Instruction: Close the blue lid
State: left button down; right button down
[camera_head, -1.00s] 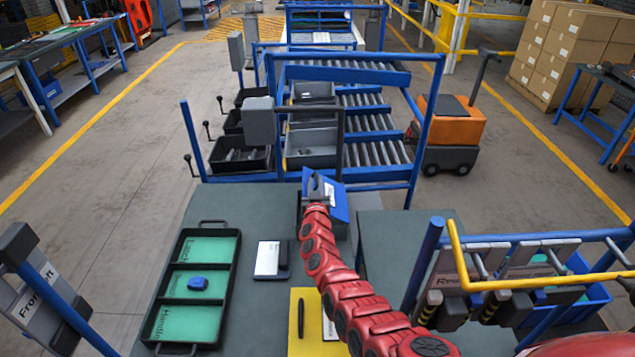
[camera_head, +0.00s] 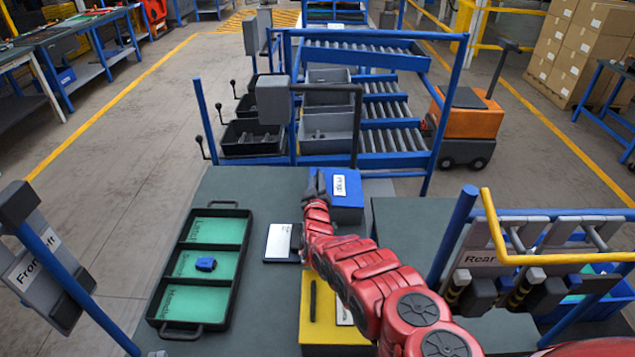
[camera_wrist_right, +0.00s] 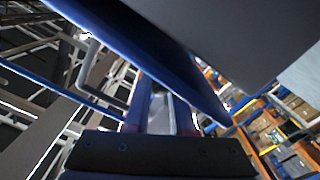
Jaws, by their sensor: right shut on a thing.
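A blue box with a white label stands at the back edge of the grey table. Its blue lid (camera_head: 345,188) faces up in the head view, and I cannot tell whether a gap is left under it. My right gripper (camera_head: 318,186) is at the left edge of the lid, its fingers shut on it; the contact itself is hard to see. In the right wrist view the blue panel (camera_wrist_right: 150,45) fills the top, close over the fingers (camera_wrist_right: 163,112). My left gripper is not in view.
A black tray (camera_head: 235,213) with green compartments and a small blue piece lies to the left. A white-topped pad (camera_head: 279,243) and a yellow board (camera_head: 318,325) with a black pen lie in front. A blue roller rack (camera_head: 375,52) stands behind the table.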

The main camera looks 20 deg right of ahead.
jog(key=shift+d+f+n+b, duration=0.2)
jog(key=shift+f+n+b, duration=0.3)
jog(key=shift+f+b, duration=0.35)
jog(key=c, duration=0.9)
grip_release()
jog(key=shift+s, duration=0.1)
jog(key=shift+a+r, duration=0.1)
